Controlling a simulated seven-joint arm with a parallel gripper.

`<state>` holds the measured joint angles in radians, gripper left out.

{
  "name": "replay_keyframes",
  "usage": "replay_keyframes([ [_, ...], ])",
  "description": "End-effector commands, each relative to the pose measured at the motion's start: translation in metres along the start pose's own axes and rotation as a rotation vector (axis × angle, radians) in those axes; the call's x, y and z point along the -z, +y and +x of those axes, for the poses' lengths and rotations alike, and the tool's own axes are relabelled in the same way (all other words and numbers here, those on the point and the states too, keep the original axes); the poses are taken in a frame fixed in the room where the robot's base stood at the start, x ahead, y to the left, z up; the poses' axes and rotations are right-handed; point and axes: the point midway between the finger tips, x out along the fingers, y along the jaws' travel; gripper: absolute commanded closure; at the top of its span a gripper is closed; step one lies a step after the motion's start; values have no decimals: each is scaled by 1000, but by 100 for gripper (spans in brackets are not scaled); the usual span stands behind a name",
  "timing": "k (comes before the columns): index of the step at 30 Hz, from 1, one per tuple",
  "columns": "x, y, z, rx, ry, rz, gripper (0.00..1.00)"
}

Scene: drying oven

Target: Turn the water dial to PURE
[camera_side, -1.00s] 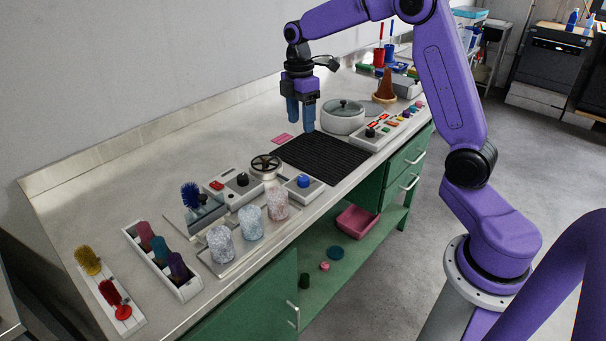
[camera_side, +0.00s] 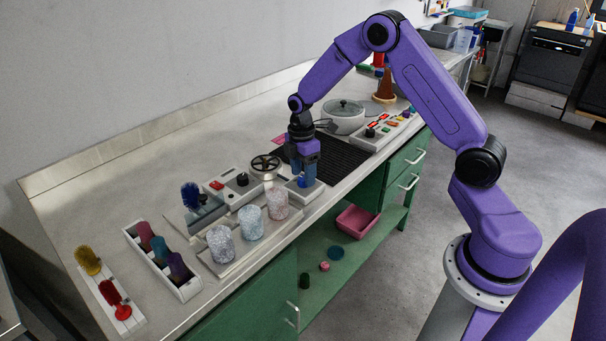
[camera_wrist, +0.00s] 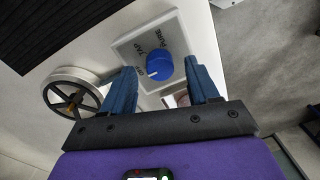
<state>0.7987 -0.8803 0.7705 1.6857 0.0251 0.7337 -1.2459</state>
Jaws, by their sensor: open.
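The water dial is a blue knob (camera_wrist: 158,66) on a pale box (camera_wrist: 183,38). The box has the labels TAP and PURE, and a third label partly hidden by the knob. In the side view the box (camera_side: 315,190) sits near the bench's front edge, with the knob (camera_side: 303,182) just under my gripper (camera_side: 303,172). In the wrist view my gripper (camera_wrist: 163,88) is open, its two blue fingers on either side of the knob's lower part. I cannot tell whether they touch it. The knob's pointer direction is unclear.
A box with a black knob (camera_side: 242,179) and several speckled jars (camera_side: 250,222) are further left. A black mat (camera_side: 345,155) and a lidded pot (camera_side: 343,117) lie behind and right.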

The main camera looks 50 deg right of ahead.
Motion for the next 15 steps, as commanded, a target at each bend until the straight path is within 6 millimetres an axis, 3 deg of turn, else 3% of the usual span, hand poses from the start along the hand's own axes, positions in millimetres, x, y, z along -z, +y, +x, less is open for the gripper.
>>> replay_keyframes([
  [13, 0, 0, 10, -1, 1, 0, 40],
  [15, 0, 0, 10, -1, 1, 0, 63],
])
